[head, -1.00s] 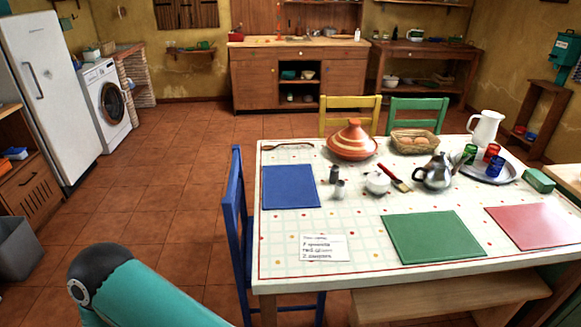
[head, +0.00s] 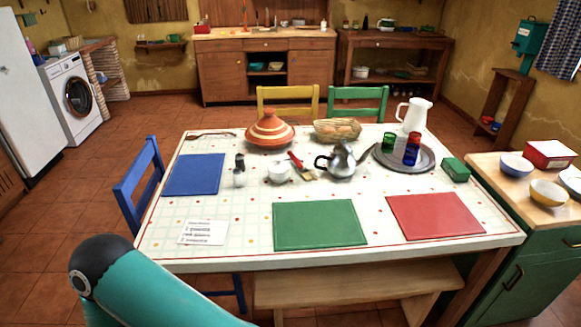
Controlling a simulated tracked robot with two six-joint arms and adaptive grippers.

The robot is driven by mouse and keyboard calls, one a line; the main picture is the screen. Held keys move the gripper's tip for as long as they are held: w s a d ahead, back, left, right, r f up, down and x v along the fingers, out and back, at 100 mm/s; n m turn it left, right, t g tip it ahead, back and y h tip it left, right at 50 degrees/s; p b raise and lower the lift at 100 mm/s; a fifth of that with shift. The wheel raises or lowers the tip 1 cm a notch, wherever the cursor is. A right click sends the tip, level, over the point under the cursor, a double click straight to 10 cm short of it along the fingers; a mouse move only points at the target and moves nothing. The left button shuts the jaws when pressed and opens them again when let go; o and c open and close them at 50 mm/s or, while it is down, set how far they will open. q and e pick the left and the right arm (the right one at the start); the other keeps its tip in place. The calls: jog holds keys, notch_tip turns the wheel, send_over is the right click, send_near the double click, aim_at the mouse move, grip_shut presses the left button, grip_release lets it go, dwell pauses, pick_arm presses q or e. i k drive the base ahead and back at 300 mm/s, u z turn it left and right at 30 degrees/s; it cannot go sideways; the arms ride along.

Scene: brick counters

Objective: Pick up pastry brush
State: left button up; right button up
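The pastry brush (head: 299,165) lies on the dining table (head: 166,233), with a red handle and pale bristles toward the front right. It lies between a small white bowl (head: 279,173) on its left and a silver teapot (head: 341,161) on its right. The teapot's dark handle is close to the bristle end; I cannot tell whether they touch. A teal and black link of my arm shows at the lower left, short of the table. Neither gripper is in view.
A striped tagine (head: 270,132) and a bread basket (head: 338,130) stand behind the brush. A tray (head: 427,158) with coloured glasses and a white jug (head: 413,116) are at right. Blue (head: 193,175), green (head: 318,226) and red (head: 434,216) mats lie flat. A blue chair (head: 139,182) and bench (head: 353,283) flank the table.

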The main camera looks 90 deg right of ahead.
aim_at(306, 174)
jog(key=z, duration=0.05)
jog(key=k, duration=1.5)
jog(key=z, duration=1.25)
jog(key=i, duration=1)
jog(key=z, duration=0.15)
